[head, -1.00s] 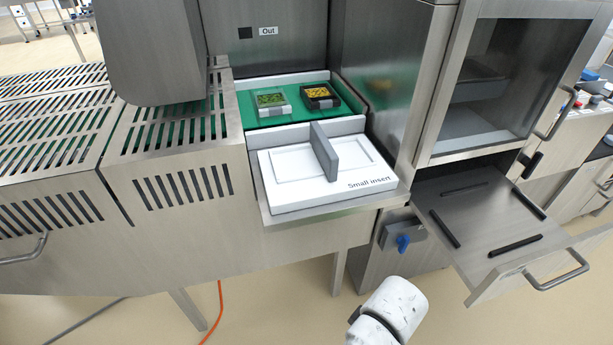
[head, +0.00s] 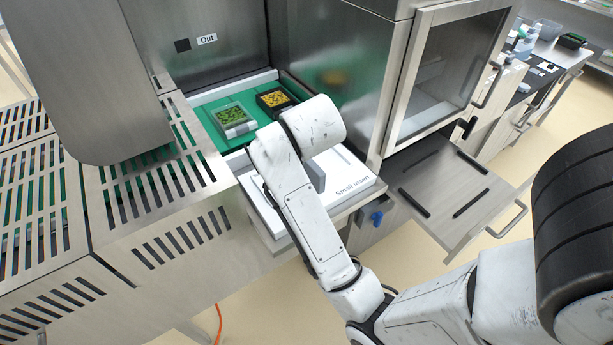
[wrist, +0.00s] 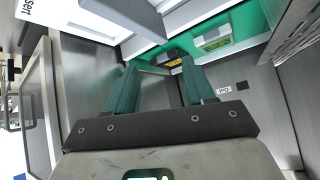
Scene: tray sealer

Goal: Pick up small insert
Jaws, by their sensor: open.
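The small insert (head: 346,176) is a white block labelled "Small insert" with a grey upright handle (head: 316,176). It sits on the steel ledge at the front of the green outfeed. In the head view my arm covers much of its left part and some of the handle. In the wrist view a white part of it (wrist: 103,16) shows at the top left. My gripper (wrist: 158,80) shows there with two green fingers apart and nothing between them. In the head view the fingers are hidden behind my arm.
Two filled trays, one green (head: 233,119) and one yellow (head: 275,102), lie on the green belt behind the insert. Slotted steel covers (head: 150,195) stand to the left.

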